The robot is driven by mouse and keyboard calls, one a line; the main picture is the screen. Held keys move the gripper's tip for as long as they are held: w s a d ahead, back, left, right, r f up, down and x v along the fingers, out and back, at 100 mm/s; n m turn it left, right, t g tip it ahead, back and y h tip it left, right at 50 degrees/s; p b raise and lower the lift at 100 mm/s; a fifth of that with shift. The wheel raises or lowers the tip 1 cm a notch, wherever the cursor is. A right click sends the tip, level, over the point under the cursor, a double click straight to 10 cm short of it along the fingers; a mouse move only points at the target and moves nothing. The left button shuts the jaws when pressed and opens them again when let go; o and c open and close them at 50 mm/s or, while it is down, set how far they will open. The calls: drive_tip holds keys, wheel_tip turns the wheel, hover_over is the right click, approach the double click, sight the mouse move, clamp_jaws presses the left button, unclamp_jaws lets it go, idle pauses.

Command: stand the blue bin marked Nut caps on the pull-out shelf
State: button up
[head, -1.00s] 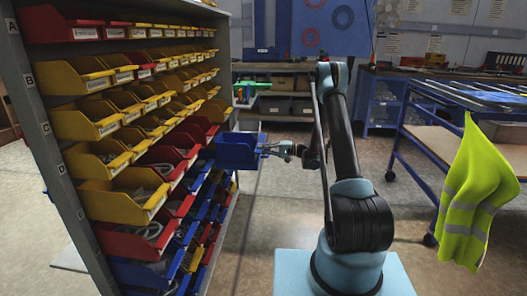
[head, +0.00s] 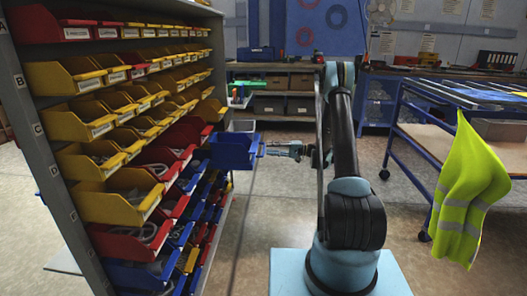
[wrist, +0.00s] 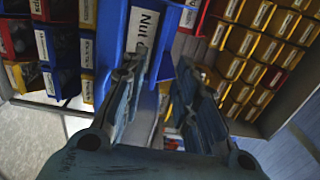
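The blue bin (head: 232,152) stands out from the right end of the rack in the head view, upright. In the wrist view, its front (wrist: 113,25) carries a white label (wrist: 142,22) reading "Nut", the rest hidden by a finger. My gripper (head: 268,149) is just right of the bin's front. The wrist view shows my gripper (wrist: 158,62) with fingers apart, close to the bin's front edge. A pale grey strip (wrist: 147,115) shows between the fingers. I cannot tell whether this is the pull-out shelf; what lies under the bin is mostly hidden.
The tall rack (head: 35,125) holds rows of yellow, red and blue bins along the left. A blue-framed trolley with a hi-vis vest (head: 470,190) stands at the right. A workbench (head: 290,70) lines the back.

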drive_tip(key=s+d+r+h, duration=0.35)
drive_tip(key=s+r, duration=0.35)
drive_tip(key=r, duration=0.4)
drive_tip(key=s+d+r+h, duration=0.1)
drive_tip(key=s+r+h, duration=0.15)
drive_tip(key=s, duration=0.45)
drive_tip(key=s+d+r+h, duration=0.1)
drive_tip(key=s+r+h, duration=0.15)
drive_tip(key=s, duration=0.45)
drive_tip(key=s+d+f+h, duration=0.3)
drive_tip(key=s+d, duration=0.2)
drive_tip(key=s, duration=0.5)
drive_tip(key=s+d+f+t+h, duration=0.1)
drive_tip(key=s+d+f+h, duration=0.1)
drive_tip(key=s, duration=0.8)
drive_tip(key=s+d+f+h, duration=0.3)
drive_tip(key=s+d, duration=0.4)
drive_tip(key=s, duration=0.3)
drive_tip(key=shift+d+f+n+t+h, duration=0.3)
drive_tip(key=shift+h, duration=0.55)
